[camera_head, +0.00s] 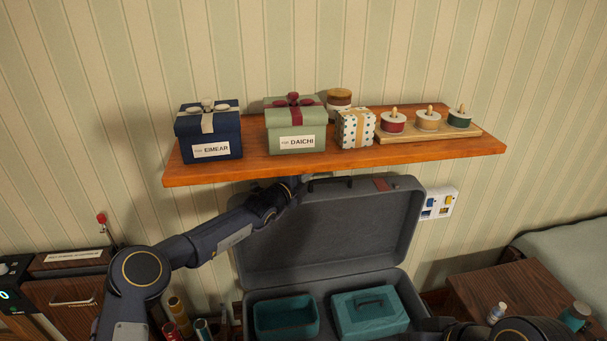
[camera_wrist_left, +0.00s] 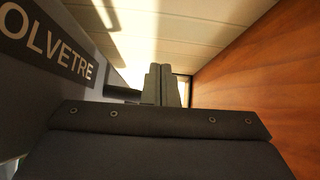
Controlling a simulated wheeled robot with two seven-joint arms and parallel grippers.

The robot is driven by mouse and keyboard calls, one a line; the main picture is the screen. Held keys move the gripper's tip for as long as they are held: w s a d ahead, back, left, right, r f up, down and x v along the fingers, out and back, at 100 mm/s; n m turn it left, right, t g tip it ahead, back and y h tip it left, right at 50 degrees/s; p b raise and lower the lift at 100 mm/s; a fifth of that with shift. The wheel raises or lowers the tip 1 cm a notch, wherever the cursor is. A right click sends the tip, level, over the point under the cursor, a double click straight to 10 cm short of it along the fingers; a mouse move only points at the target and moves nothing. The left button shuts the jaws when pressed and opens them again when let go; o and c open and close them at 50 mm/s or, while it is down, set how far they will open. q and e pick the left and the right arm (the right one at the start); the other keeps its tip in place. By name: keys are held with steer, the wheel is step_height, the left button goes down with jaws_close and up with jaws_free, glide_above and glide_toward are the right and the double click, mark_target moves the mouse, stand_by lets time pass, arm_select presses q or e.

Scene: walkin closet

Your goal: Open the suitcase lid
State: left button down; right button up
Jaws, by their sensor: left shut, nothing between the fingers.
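The grey suitcase stands open, with its lid (camera_head: 330,230) raised upright against the wall side and its dark lining facing me. The open base holds a teal open bin (camera_head: 286,318) and a teal handled box (camera_head: 370,312). My left gripper (camera_head: 301,180) is at the lid's upper left edge, just under the shelf. In the left wrist view the gripper's fingers (camera_wrist_left: 162,85) are together and empty, beside a dark surface lettered "OLVETRE" (camera_wrist_left: 50,45). Whether they touch the lid cannot be told.
A wooden shelf (camera_head: 350,158) hangs close above the lid, carrying a navy gift box (camera_head: 208,133), a green gift box (camera_head: 295,128), a dotted box (camera_head: 355,129) and spools. A wooden side table (camera_head: 500,290) stands right, a dark cabinet (camera_head: 75,300) left.

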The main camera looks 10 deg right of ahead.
arm_select(q)
steer(key=shift+s+f, duration=0.15)
steer(key=shift+f, duration=0.25)
